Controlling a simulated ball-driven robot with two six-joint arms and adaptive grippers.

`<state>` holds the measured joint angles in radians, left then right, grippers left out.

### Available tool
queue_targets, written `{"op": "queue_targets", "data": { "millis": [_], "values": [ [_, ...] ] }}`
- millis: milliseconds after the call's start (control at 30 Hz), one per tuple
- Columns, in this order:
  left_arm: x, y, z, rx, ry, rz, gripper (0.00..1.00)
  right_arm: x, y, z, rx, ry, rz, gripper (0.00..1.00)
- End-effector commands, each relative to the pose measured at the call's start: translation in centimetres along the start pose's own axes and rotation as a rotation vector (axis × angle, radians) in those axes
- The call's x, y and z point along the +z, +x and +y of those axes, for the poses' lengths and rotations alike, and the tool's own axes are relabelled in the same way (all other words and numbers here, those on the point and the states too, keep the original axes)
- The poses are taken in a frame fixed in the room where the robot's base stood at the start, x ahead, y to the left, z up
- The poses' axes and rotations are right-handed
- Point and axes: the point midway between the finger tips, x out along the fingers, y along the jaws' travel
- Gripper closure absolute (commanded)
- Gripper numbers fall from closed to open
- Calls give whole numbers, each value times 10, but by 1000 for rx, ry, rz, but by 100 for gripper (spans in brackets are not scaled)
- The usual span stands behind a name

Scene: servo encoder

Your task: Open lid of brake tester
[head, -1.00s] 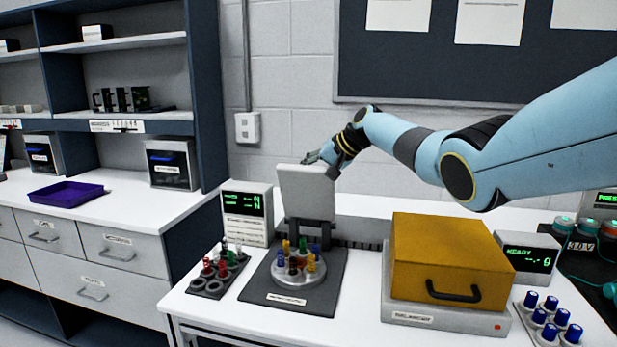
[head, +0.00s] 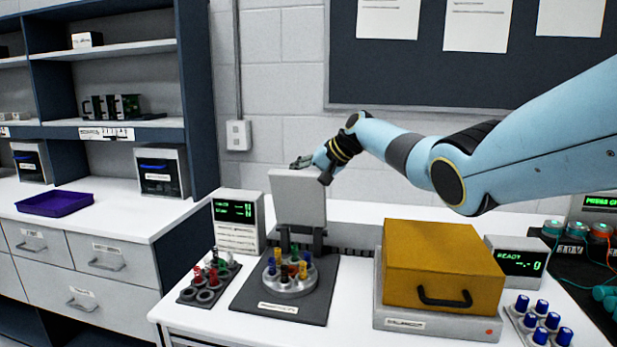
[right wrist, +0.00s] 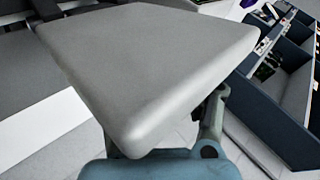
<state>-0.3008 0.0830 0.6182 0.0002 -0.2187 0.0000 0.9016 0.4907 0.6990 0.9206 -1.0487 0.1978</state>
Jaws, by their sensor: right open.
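A device with a dark base plate (head: 250,305) has a grey flat lid (head: 297,197) standing upright on a hinge bracket at its back. A round carousel with several coloured pegs (head: 290,278) sits in front of it. The base label is too small to read, so I cannot confirm it is the brake tester. My right gripper (head: 303,162) is open at the top edge of the lid, partly behind it. In the right wrist view the grey lid (right wrist: 150,65) fills the middle, with a finger (right wrist: 212,125) beside it; contact is unclear. My left gripper is out of view.
A yellow box (head: 440,260) with a black handle stands to the right, by a READY display (head: 518,262). A peg rack (head: 207,283) and a display unit (head: 238,220) stand to the left. Blue-capped vials (head: 540,318) are at front right.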

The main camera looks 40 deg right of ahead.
Motion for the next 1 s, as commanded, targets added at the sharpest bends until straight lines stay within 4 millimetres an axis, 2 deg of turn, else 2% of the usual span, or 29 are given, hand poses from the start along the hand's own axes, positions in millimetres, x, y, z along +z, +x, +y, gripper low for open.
{"op": "queue_targets", "data": {
  "millis": [233,600,800,1000],
  "values": [
    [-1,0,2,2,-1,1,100,0,-25,2,3,-5,2,48],
    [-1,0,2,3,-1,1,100,-1,-101,2,5,-4,3,48],
    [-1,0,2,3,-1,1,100,-1,-118,1,2,-1,2,48],
    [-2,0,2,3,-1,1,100,-1,-120,1,1,1,2,48]
  ]
}}
